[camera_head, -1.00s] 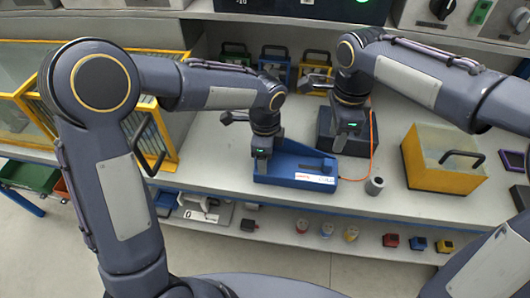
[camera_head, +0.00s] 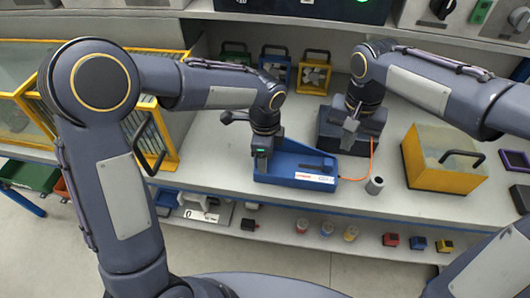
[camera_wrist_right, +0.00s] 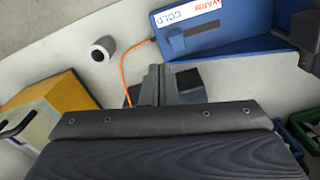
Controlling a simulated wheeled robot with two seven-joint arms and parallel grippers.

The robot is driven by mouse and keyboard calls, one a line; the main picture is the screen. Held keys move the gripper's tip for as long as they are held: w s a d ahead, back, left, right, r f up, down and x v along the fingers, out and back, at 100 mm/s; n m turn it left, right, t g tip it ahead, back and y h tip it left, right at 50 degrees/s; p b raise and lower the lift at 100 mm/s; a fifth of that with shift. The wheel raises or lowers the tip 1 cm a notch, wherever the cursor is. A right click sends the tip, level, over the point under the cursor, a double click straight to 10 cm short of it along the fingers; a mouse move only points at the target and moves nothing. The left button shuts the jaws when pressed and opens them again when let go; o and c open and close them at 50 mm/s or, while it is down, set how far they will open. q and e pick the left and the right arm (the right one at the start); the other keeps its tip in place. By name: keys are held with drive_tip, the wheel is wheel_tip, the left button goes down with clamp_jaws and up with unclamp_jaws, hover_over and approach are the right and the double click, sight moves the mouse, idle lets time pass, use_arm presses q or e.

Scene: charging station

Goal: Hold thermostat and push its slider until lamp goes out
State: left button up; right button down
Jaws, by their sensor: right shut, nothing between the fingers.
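The blue thermostat (camera_head: 296,168) lies on the grey bench, with a white label on its front. In the right wrist view its label and a dark slider slot (camera_wrist_right: 192,40) show at the top. My left gripper (camera_head: 262,160) points down at the thermostat's left part; its fingertips are hidden, so its grip is unclear. It also shows in the wrist view (camera_wrist_right: 303,32) at the upper right. I cannot clearly pick out the lamp.
An orange cable (camera_head: 371,158) runs by the thermostat. A grey cylinder (camera_head: 375,185) stands right of it, then a yellow box (camera_head: 440,179) with a handle. Framed units (camera_head: 313,72) stand at the back. Small coloured blocks (camera_head: 417,243) sit on the lower shelf.

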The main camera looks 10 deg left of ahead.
drive_tip(key=shift+d+f+n, duration=0.15)
drive_tip(key=shift+f+n, duration=0.55)
drive_tip(key=shift+f, duration=1.65)
drive_tip(key=shift+d+f+n, duration=0.1)
drive_tip(key=shift+f+n, duration=0.6)
drive_tip(key=shift+f, duration=1.65)
drive_tip(key=shift+a, duration=1.05)
idle(2.2)
